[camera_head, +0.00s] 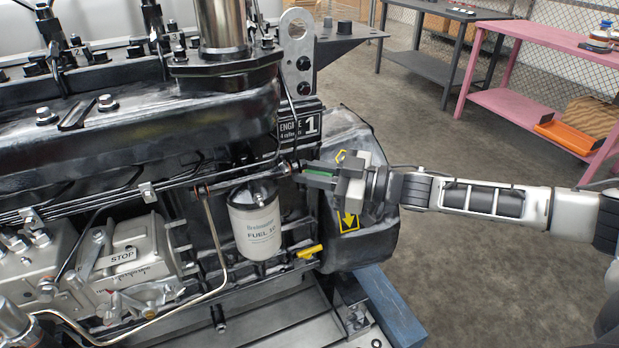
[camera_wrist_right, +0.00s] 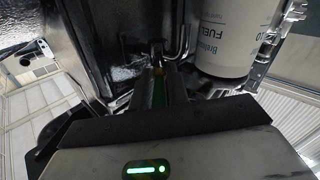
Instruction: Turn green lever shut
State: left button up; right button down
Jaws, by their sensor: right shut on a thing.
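The green lever (camera_head: 318,173) is near the engine's right end, above and right of the white fuel filter (camera_head: 257,222). Only a thin green strip shows; the rest is hidden by the fingers. My right gripper (camera_head: 304,174) reaches in from the right and is shut on the green lever. In the right wrist view, dark green (camera_wrist_right: 159,92) shows between the fingers, with an orange-brown spot near their tips. The lever's pivot and exact angle cannot be made out. My left gripper is not in view.
The black engine block (camera_head: 130,130) fills the left side, with thin fuel pipes along it. A yellow handle (camera_head: 310,251) sticks out below the gripper. A black cover with yellow markings (camera_head: 365,235) is behind the wrist. Open floor (camera_head: 460,250) and a pink table (camera_head: 540,45) lie right.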

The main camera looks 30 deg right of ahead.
jog(key=n+g+y, duration=0.2)
jog(key=g, duration=0.1)
jog(key=shift+w+d+n, duration=0.2)
jog(key=shift+w+n, duration=0.15)
jog(key=shift+n, duration=0.05)
jog(key=n+g+y+b, duration=0.2)
jog(key=g, duration=0.2)
jog(key=shift+w+f, duration=0.1)
jog(key=shift+w, duration=0.05)
jog(key=n+g+b, duration=0.2)
jog(key=shift+w+g+y, duration=0.1)
jog(key=shift+g+y, duration=0.3)
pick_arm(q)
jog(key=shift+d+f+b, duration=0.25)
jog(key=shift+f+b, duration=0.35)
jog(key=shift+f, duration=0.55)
pick_arm(e)
jog(key=shift+n+g, duration=0.6)
jog(key=shift+g, duration=0.2)
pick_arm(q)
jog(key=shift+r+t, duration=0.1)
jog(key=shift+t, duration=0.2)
pick_arm(e)
jog(key=shift+r, duration=0.25)
jog(key=c, duration=1.5)
grip_release()
jog(key=shift+o, duration=0.2)
jog(key=shift+f, duration=0.1)
